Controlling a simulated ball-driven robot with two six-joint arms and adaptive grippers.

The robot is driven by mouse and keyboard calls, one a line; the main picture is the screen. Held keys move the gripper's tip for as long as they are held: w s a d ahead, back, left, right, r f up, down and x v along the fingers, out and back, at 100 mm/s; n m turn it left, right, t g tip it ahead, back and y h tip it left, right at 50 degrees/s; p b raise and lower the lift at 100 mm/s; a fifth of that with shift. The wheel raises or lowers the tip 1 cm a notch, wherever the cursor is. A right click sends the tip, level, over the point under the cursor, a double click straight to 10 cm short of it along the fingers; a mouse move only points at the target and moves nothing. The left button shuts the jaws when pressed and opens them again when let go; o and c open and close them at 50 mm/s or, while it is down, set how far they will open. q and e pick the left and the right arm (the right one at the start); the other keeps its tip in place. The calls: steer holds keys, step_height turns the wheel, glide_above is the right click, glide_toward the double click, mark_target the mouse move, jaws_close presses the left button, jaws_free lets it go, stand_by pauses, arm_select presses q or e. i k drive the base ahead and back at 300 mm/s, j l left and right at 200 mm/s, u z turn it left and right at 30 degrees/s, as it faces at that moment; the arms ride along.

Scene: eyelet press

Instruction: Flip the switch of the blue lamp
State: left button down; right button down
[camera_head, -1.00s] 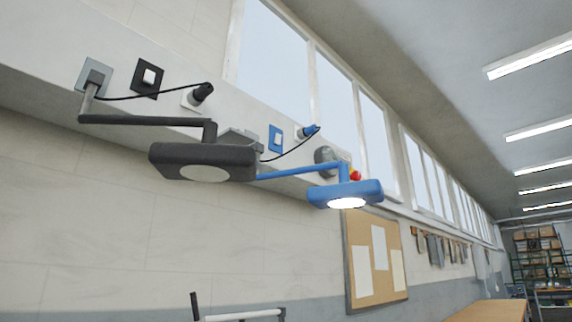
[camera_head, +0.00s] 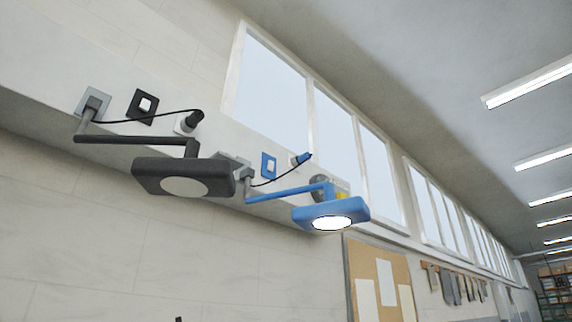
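The blue lamp (camera_head: 331,213) hangs from a blue arm on the wall ledge, and its round face is lit bright white. A blue-framed switch (camera_head: 268,166) is on the ledge to the upper left of that lamp. A blue plug (camera_head: 301,159) with a dark cable is just right of the switch. A black lamp (camera_head: 184,178), unlit, is to the left, with a black-framed switch (camera_head: 142,107) above it. Neither of my grippers is in view.
A dark plug (camera_head: 192,121) sits by the black switch. A round grey fixture (camera_head: 320,187) is behind the blue lamp. A cork board (camera_head: 380,280) and hanging tools (camera_head: 455,283) are lower right. Windows (camera_head: 270,82) line the wall above.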

mark_target(271, 163)
steer(key=l+u, duration=0.3)
steer(key=l, duration=1.65)
